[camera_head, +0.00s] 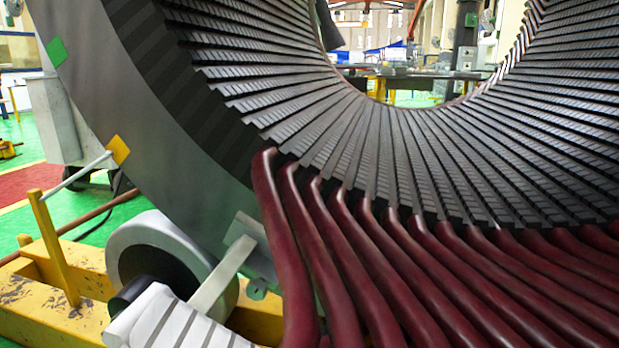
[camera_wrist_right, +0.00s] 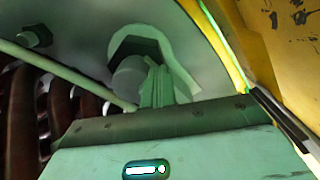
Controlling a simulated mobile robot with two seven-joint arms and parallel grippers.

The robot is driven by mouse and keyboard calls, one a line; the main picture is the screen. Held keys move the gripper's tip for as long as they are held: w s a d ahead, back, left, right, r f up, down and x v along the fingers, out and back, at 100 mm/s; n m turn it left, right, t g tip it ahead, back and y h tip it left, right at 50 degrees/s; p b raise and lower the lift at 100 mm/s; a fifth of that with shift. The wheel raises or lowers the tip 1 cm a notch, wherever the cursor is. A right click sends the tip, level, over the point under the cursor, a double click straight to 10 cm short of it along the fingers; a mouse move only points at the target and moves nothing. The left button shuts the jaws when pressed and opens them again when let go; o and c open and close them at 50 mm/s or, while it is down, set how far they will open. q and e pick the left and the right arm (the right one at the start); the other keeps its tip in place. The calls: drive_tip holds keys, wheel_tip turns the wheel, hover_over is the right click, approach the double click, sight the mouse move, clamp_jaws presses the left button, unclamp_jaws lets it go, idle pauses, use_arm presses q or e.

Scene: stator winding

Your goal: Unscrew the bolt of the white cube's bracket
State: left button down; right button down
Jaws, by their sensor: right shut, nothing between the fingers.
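In the right wrist view, my right gripper (camera_wrist_right: 158,70) is shut with nothing between its fingers. Its fingertips are close to a dark hexagonal bolt head or nut (camera_wrist_right: 138,46) on a pale rounded plate; I cannot tell if they touch it. A pale round piece (camera_wrist_right: 127,78) lies just left of the fingers and partly covers the hexagon. A second small dark bolt (camera_wrist_right: 38,36) shows at the upper left. In the head view, a small greenish bolt (camera_head: 257,289) shows beside a pale bar. I cannot make out a white cube. My left gripper is not in view.
The large stator ring (camera_head: 165,140) with dark slots fills the head view. Dark red coils (camera_head: 380,255) crowd the lower right. A grey roller (camera_head: 150,245) sits in the yellow base (camera_head: 75,310). A pale bar (camera_head: 222,278) slants near it. Green floor lies at left.

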drive_tip(key=shift+d+r+b, duration=0.15)
drive_tip(key=shift+r+b, duration=0.2)
drive_tip(key=shift+b, duration=0.15)
drive_tip(key=shift+d+r, duration=0.2)
drive_tip(key=shift+r, duration=0.15)
drive_tip(key=shift+s+d+r, duration=0.1)
drive_tip(key=shift+d+r, duration=0.05)
drive_tip(key=shift+r, duration=0.5)
idle(0.4)
drive_tip(key=shift+d, duration=0.35)
drive_tip(key=shift+s, duration=0.1)
